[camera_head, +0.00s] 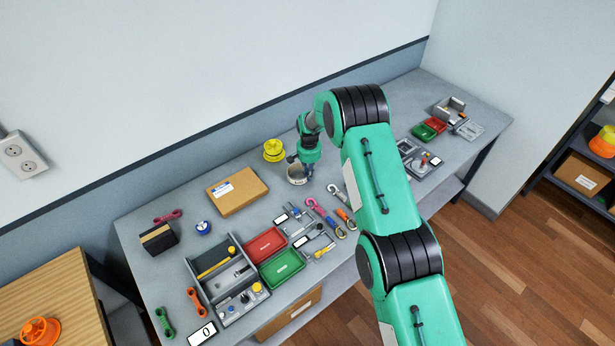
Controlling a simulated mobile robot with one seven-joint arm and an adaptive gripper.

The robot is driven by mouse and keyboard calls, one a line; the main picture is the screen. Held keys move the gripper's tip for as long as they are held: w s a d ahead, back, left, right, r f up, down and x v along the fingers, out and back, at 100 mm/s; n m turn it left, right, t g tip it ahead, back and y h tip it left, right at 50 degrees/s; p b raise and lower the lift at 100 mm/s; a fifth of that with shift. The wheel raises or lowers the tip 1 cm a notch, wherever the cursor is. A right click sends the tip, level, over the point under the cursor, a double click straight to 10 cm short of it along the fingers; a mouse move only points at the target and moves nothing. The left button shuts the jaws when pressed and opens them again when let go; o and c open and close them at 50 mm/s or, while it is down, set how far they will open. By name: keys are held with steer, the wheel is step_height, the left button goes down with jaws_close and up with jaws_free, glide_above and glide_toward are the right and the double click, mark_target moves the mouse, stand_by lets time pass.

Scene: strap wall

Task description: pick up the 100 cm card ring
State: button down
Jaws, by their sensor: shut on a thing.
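A short pale ring (297,181), open at the top and with small dark marks on its side, is at the back middle of the grey bench; it looks like the card ring, though its print is too small to read. My gripper (301,163) points down at the ring's far right rim and is shut on its wall. The fingertips are small and partly hidden. I cannot tell whether the ring touches the bench.
A yellow spool (273,150) stands close behind the ring. A cardboard box (237,190) lies to its left. A red tray (265,245), a green tray (282,268) and several hooks and straps lie in front. The wall runs along the bench's back edge.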

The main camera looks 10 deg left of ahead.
step_height(320, 180, up, 9)
steer(key=shift+r+b, duration=0.15)
steer(key=shift+b, duration=0.25)
stand_by(0.9)
